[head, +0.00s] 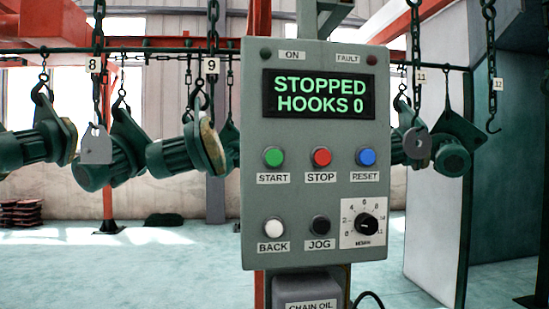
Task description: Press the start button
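A grey control panel (258,200) stands upright on a post in the middle of the head view. The green start button (273,157) is at the left of its upper button row, above a label reading START. The red stop button (321,157) and blue reset button (366,157) sit to its right. The display (318,95) reads "STOPPED HOOKS 0" in green letters. The ON lamp (265,54) and FAULT lamp (372,60) look dark. My gripper is not in view.
Below are a white back button (273,229), a black jog button (320,226) and a dial (367,225). Green motor-like parts (185,152) hang from chain hooks behind the panel on both sides. A chain oil box (308,290) is under the panel. The space before the panel looks clear.

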